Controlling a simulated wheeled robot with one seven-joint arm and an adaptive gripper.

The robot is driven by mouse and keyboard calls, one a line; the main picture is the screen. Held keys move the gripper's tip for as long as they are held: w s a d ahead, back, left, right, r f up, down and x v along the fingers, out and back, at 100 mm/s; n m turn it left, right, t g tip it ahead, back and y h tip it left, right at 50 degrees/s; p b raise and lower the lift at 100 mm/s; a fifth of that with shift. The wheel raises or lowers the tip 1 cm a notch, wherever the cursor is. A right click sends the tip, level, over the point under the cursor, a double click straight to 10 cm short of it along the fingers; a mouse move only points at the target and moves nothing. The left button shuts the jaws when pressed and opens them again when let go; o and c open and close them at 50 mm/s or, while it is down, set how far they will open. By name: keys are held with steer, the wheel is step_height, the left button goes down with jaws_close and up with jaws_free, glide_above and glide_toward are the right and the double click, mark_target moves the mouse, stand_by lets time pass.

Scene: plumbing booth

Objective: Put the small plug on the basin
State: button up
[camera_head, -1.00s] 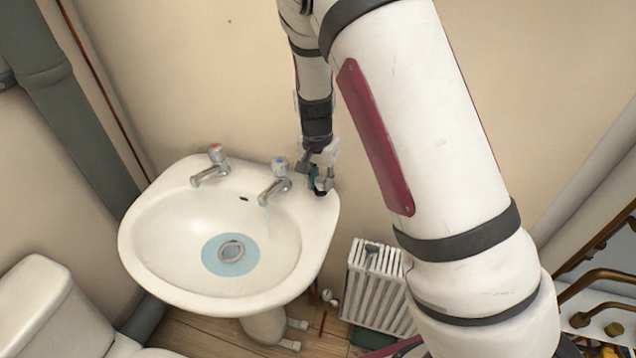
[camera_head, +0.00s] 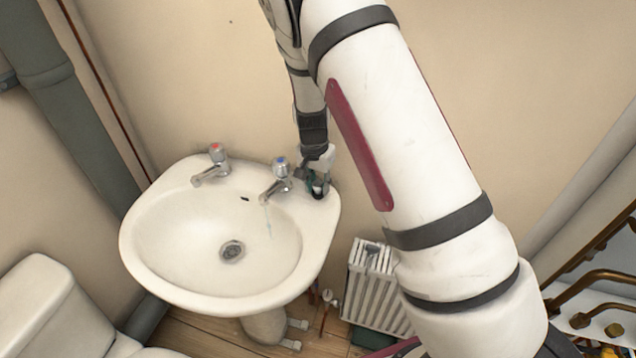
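The drain looks uncovered. My gripper (camera_head: 318,191) points down at the basin's back right corner, just right of the blue-marked tap (camera_head: 279,176). A small dark green patch shows between or beside its fingers. It may be the small plug or part of the gripper; I cannot tell. Whether the fingers are closed is too small to see. No plug can be made out elsewhere.
A red-marked tap (camera_head: 213,164) stands at the back left of the rim. A thin trickle falls from the blue-marked tap. A white radiator (camera_head: 374,285) is low at the right, a toilet cistern (camera_head: 45,310) at the left. The bowl's middle is free.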

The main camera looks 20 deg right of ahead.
mark_target(316, 186)
steer(key=shift+o, duration=1.1)
step_height(316, 186, up, 12)
steer(key=s+a+r, duration=0.1)
steer(key=s+r+n+t+y, duration=0.15)
steer(key=s+r+n, duration=0.25)
steer(key=s+r, duration=0.95)
steer(key=s+r+n+t, duration=0.1)
steer(key=s+r+n, duration=0.1)
steer(key=s, duration=0.7)
steer(key=s+d+r+n+t, duration=0.1)
steer(key=s+r+n, duration=0.1)
steer(key=s, duration=0.6)
steer(key=shift+s+d+r+n+h, duration=0.2)
steer(key=shift+s+r+n+h, duration=0.2)
steer(key=shift+n, duration=0.1)
